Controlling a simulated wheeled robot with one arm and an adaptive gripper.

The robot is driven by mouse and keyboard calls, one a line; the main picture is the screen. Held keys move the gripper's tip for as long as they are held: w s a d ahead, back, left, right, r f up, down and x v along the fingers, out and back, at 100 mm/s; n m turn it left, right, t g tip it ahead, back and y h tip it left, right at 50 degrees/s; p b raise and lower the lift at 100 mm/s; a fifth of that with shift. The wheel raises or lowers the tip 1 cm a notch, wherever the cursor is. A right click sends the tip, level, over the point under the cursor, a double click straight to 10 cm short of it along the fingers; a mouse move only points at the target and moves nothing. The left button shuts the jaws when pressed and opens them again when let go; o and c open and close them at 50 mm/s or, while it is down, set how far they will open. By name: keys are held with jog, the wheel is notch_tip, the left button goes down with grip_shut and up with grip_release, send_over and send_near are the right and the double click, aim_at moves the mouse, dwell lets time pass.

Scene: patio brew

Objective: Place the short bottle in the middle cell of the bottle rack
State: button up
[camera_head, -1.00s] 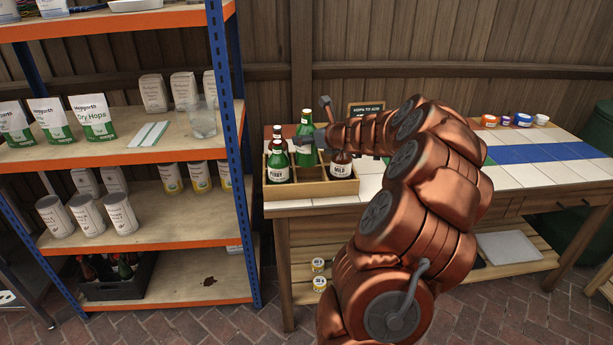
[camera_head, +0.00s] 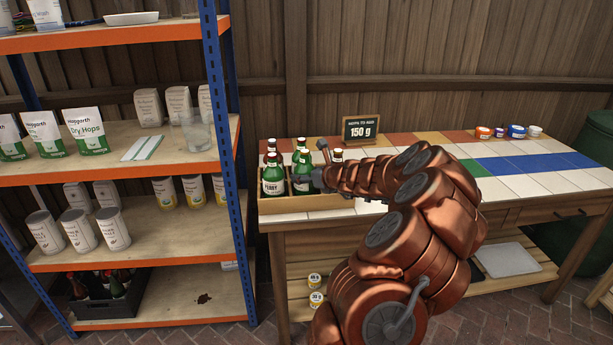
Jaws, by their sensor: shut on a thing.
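The bottle rack (camera_head: 300,204) is a wooden crate at the left end of the tiled table. My gripper (camera_head: 317,176) is at its front middle, shut on a green bottle (camera_head: 302,180) with a pale label. The bottle looks upright, its lower part hidden behind the rack's front wall; I cannot tell whether it touches the bottom. A green bottle labelled Perry (camera_head: 273,180) stands just left of it. Further bottles stand behind, one dark with a red cap (camera_head: 271,148) and one green (camera_head: 299,148). My arm hides the rack's right side.
A blue-posted shelf unit (camera_head: 226,150) with pouches and cans stands close left of the rack. A sign reading 150 g (camera_head: 361,130) stands behind it. Small jars (camera_head: 500,132) sit at the table's far right. The tiled top (camera_head: 530,165) between is mostly clear.

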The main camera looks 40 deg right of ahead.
jog(key=shift+f, duration=0.1)
jog(key=o, duration=1.4)
jog(key=shift+f, duration=0.1)
jog(key=shift+r, duration=0.2)
jog(key=shift+s+r, duration=0.1)
jog(key=shift+s, duration=0.2)
jog(key=v, duration=1.1)
jog(key=shift+s+a+r+p, duration=0.1)
jog(key=shift+s+a+p, duration=0.1)
jog(key=shift+p, duration=0.15)
